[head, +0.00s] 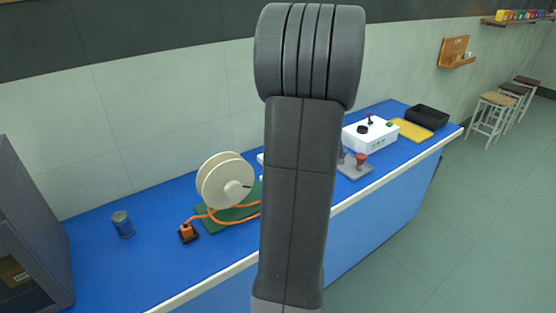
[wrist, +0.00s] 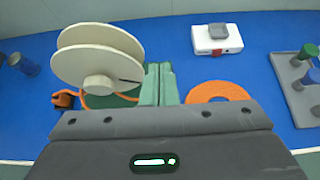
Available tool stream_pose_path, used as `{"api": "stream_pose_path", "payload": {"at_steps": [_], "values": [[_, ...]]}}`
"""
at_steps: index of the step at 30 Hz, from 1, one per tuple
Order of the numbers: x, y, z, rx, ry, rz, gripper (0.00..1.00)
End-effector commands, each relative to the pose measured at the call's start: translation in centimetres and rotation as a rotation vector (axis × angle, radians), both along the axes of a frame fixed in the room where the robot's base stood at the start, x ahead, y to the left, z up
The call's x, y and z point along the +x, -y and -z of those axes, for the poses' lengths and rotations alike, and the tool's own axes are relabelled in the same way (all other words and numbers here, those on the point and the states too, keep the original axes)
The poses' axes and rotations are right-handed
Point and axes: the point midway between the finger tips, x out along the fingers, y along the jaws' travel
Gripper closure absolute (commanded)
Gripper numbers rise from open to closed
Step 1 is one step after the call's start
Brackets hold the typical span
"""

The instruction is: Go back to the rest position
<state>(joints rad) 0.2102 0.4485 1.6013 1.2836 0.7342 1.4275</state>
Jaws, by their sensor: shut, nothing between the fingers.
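My gripper (wrist: 159,68) shows in the wrist view as two pale green fingers, pressed together with nothing between them. It is above the blue bench (wrist: 205,75), between the cream spool and an orange coil. In the head view my dark arm stands upright across the middle, and my gripper is hidden there. The cream spool (head: 222,180) stands on a green base (head: 238,213) left of my arm. An orange cable (head: 215,220) runs from the spool's base to an orange connector (head: 187,232).
A blue can (head: 123,224) stands at left by a dark cabinet (head: 30,235). A white box with a grey top (wrist: 217,39) is behind the coil (wrist: 217,91). Farther right are a grey peg tray (head: 354,170), a white device (head: 371,134), a yellow mat (head: 412,129) and a black bin (head: 427,116).

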Motion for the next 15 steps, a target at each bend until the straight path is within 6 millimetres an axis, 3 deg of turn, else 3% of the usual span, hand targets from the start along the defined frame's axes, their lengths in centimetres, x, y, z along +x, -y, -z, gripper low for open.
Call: {"api": "stream_pose_path", "payload": {"at_steps": [15], "values": [[-0.14,0.11,-0.62,0.0,-0.001,0.001,1.0]]}}
